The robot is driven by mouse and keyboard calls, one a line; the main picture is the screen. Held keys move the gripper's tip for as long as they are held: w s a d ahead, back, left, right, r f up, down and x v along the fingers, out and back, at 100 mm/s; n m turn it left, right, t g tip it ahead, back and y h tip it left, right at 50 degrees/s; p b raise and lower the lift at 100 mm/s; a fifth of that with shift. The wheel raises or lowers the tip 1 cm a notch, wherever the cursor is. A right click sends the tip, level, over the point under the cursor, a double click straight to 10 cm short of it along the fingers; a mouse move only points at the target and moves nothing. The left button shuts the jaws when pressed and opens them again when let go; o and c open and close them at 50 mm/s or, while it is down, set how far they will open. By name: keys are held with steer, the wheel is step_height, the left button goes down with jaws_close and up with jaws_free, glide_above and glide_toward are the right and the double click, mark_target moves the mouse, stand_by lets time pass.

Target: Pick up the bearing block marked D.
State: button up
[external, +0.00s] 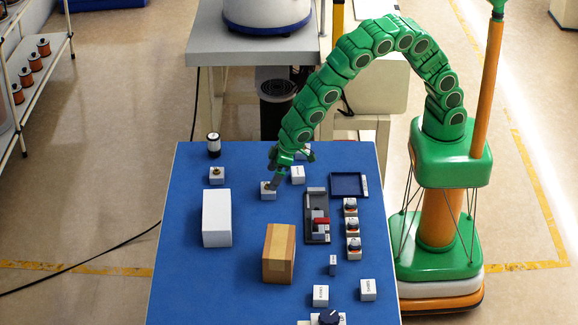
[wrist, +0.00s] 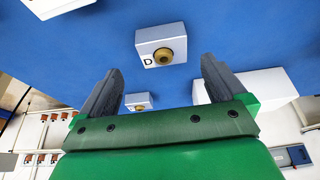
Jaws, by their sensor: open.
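The bearing block marked D (wrist: 160,46) is a white block with a brass round bushing on its face, its letter readable in the wrist view. It lies on the blue table just ahead of my open fingers. In the external view this block (external: 268,194) is partly hidden by the fingers. My gripper (wrist: 161,64) is open and empty, with one dark finger to each side of the block's line. In the external view my gripper (external: 272,184) reaches down right over the block.
A similar block with a brass bushing (external: 217,176) is to the left. A white block (external: 298,175) is close on the right. A tall white box (external: 217,220), a brown box (external: 278,254) and a dark fixture (external: 317,228) stand nearer the front. Blue table is clear between them.

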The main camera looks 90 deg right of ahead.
mark_target(268, 191)
steer(key=shift+s+a+x, duration=0.1)
steer(key=shift+x, duration=1.2)
steer(key=shift+s+a+x, duration=0.1)
steer(key=shift+x, duration=1.15)
steer(key=shift+f, duration=0.1)
